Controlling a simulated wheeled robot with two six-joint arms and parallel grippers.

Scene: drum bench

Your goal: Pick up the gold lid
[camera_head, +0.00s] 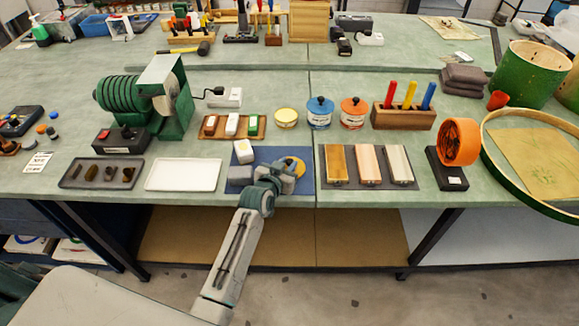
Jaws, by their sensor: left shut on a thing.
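The gold lid (298,165) is a round yellow-gold disc over the right part of a blue mat (264,154) near the bench's front edge. My left gripper (285,170) reaches in from below over the mat and is shut on the gold lid. The wrist hides the lid's near side and most of the fingers. I cannot tell whether the lid still touches the mat. My right gripper is not in view.
On the mat, a pale block with a yellow spot (243,151) and a grey block (240,175) stand left of my gripper. Behind are a gold-topped tin (286,117), a blue tin (319,114) and an orange tin (353,113). A white tray (184,175) lies left.

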